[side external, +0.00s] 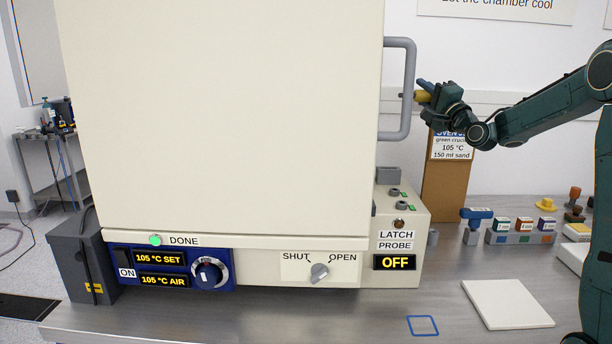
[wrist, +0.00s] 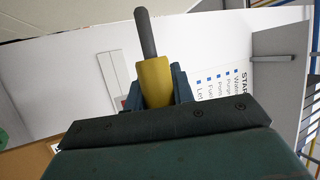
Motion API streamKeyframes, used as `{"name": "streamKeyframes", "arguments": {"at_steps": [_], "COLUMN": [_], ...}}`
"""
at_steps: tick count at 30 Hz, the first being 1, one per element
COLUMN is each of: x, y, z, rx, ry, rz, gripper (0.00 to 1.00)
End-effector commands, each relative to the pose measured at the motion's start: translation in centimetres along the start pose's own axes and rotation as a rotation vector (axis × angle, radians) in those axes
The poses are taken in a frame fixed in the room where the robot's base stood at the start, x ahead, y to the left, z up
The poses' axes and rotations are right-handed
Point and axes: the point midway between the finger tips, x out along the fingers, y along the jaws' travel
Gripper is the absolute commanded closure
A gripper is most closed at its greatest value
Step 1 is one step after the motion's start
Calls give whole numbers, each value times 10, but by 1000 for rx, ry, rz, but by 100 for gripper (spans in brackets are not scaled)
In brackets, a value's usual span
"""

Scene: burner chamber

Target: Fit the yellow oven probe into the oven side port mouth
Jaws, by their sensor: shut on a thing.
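The yellow oven probe (wrist: 154,80) is between the jaws of my gripper (wrist: 155,92), its grey rod pointing up and away in the wrist view. In the side view the yellow probe (side external: 423,96) shows at the tip of my gripper (side external: 432,95), held in the air just right of the oven door's grey handle. The oven (side external: 225,120) is a large cream cabinet with its door shut. The oven side port mouth cannot be made out for certain. A grey block (side external: 388,175) sits on the oven's right side, below my gripper.
The grey door handle (side external: 411,88) stands out close to my gripper. A brown board with a label (side external: 446,178) stands behind. A rack of small coloured blocks (side external: 520,236) and a white plate (side external: 507,304) lie on the bench at right. The bench near the blue square outline (side external: 422,325) is clear.

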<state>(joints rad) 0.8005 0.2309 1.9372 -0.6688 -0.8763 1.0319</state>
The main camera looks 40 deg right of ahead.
Motion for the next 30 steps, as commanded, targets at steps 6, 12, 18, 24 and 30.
{"name": "streamKeyframes", "arguments": {"at_steps": [6, 12, 18, 24, 30], "x": [6, 11, 14, 15, 15], "y": [-1, -1, -1, -1, -1], "z": [15, 27, 34, 36, 36], "rx": [1, 1, 1, 0, 0], "ry": [-2, -2, -1, 0, 0], "rz": [-2, -1, -2, -2, -2], "gripper": [100, 100, 100, 100, 100]}}
